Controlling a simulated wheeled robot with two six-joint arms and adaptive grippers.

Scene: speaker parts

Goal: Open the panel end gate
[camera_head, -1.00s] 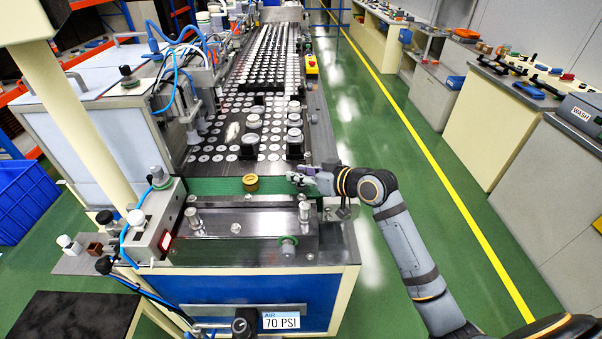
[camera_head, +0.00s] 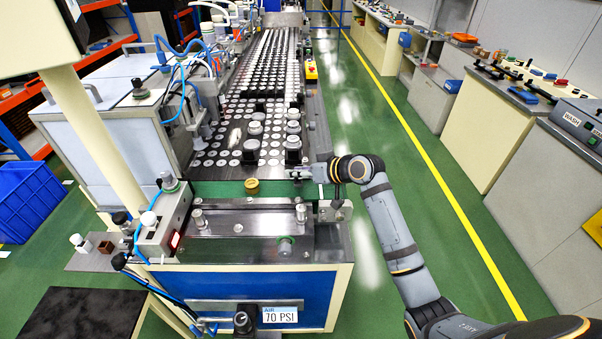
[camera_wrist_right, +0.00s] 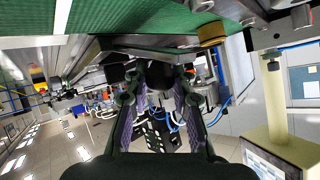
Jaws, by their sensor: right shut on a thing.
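My right gripper (camera_head: 300,172) reaches in from the right to the near right end of the perforated panel line (camera_head: 262,100), just beyond the green belt (camera_head: 215,188). In the right wrist view its fingers (camera_wrist_right: 160,90) close around a small dark knob (camera_wrist_right: 158,74) beneath a grey metal bar (camera_wrist_right: 125,46). The bar appears to be the end gate. In the head view the gripper largely hides this spot, and I cannot tell how far the gate is open. My left gripper is out of view.
A brass knob (camera_head: 251,186) stands on the green belt left of my right gripper. Black blocks and round white parts (camera_head: 293,128) sit on the panel just beyond. A control box (camera_head: 165,225) with blue hoses is at left. Green floor on the right is clear.

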